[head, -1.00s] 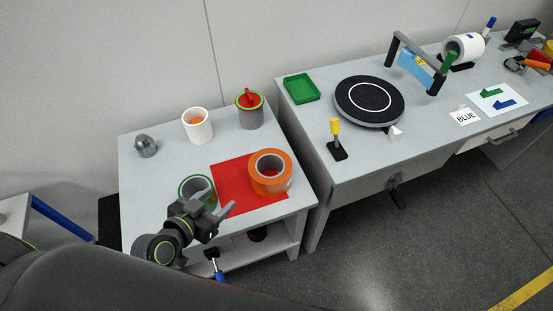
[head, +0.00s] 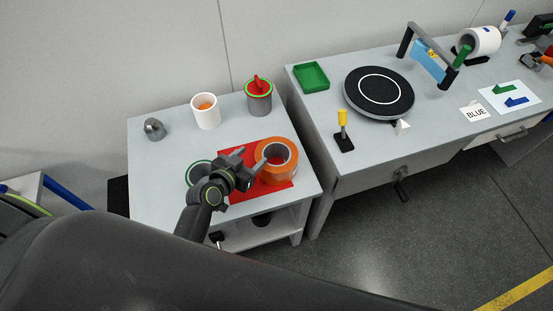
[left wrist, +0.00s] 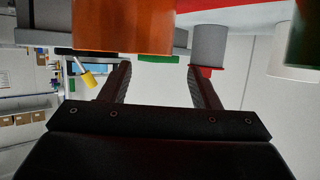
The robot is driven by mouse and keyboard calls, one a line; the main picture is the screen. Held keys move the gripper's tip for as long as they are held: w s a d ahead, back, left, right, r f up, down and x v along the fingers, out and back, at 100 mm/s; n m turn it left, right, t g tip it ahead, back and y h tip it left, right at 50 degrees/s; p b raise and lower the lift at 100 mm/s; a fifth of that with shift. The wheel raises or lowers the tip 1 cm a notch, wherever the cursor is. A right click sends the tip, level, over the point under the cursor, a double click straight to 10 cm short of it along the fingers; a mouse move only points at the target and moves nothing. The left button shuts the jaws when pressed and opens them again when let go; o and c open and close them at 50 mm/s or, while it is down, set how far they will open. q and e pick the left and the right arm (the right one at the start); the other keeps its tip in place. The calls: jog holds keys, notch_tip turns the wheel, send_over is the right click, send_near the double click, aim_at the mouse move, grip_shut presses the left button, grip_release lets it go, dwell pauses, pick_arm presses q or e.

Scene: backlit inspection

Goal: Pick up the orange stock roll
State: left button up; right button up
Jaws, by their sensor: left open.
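The orange stock roll (head: 288,172) stands on a red mat (head: 257,192) on the small left table, its round opening facing up. My left gripper (head: 251,159) is open beside the roll's left side, and one finger overlaps its near rim in the head view. In the left wrist view, which is upside down, the roll (left wrist: 125,25) fills the top left, in front of the open left gripper (left wrist: 160,80). Nothing is held between the fingers. My right gripper is not in view.
A green-rimmed roll (head: 196,173) is partly hidden behind my left gripper. A white cup (head: 205,113), a grey green-rimmed cup (head: 259,100) and a grey dome (head: 155,129) stand farther back. The right table holds a black turntable (head: 352,95) and a yellow-topped post (head: 342,118).

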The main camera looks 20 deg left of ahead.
aim_at(261, 149)
pick_arm(q)
jog(key=shift+x, duration=2.9)
jog(key=shift+c, duration=0.5)
jog(key=shift+s+f, duration=0.1)
jog(key=shift+s, duration=0.1)
grip_shut()
